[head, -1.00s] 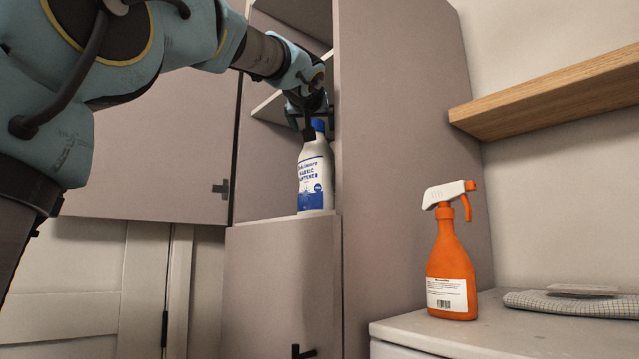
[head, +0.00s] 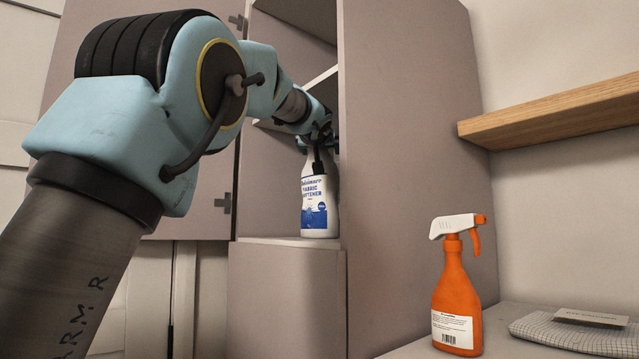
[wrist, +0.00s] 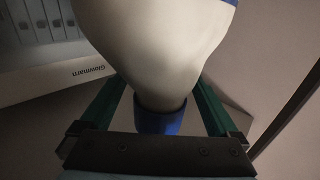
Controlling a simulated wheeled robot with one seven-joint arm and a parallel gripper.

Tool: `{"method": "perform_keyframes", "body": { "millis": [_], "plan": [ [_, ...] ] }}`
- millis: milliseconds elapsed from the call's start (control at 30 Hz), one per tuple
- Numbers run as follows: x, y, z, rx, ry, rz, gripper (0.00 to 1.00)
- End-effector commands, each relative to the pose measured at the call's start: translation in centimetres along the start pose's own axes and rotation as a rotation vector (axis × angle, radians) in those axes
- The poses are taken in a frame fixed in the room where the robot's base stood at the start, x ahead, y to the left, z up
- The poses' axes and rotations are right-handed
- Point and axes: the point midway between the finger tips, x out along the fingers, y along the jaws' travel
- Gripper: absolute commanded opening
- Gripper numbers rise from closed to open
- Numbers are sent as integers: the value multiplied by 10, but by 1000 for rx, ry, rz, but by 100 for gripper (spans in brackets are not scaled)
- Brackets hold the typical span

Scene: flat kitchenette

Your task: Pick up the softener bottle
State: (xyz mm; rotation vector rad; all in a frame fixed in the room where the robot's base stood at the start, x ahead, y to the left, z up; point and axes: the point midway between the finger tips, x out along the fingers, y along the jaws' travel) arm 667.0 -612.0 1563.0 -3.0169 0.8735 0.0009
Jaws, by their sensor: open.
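The softener bottle (head: 317,203) is white with a blue label and stands upright on a shelf inside the open tall cabinet in the head view. My gripper (head: 318,152) is at the bottle's top, in front of its neck and cap. In the wrist view the white bottle body (wrist: 155,50) fills the middle, with its blue cap (wrist: 160,118) close to the gripper's palm. The green fingers of my gripper (wrist: 160,95) are open, one on each side of the bottle's neck and cap. I cannot tell whether either finger touches it.
The cabinet side panel (head: 410,180) stands close to the right of the bottle. The shelf (head: 290,242) bears the bottle. An orange spray bottle (head: 457,298) and a folded checked cloth (head: 570,334) are on the counter at the right. A wooden wall shelf (head: 550,112) is above.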

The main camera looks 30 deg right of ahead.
Motion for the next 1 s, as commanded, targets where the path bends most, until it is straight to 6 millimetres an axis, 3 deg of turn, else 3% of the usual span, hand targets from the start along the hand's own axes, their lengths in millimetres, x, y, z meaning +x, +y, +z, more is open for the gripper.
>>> {"method": "perform_keyframes", "body": {
  "millis": [333, 1000],
  "plan": [
    [4, 0, 1, -1, 1, 1, 94],
    [4, 0, 0, -1, 1, 1, 19]
  ]
}}
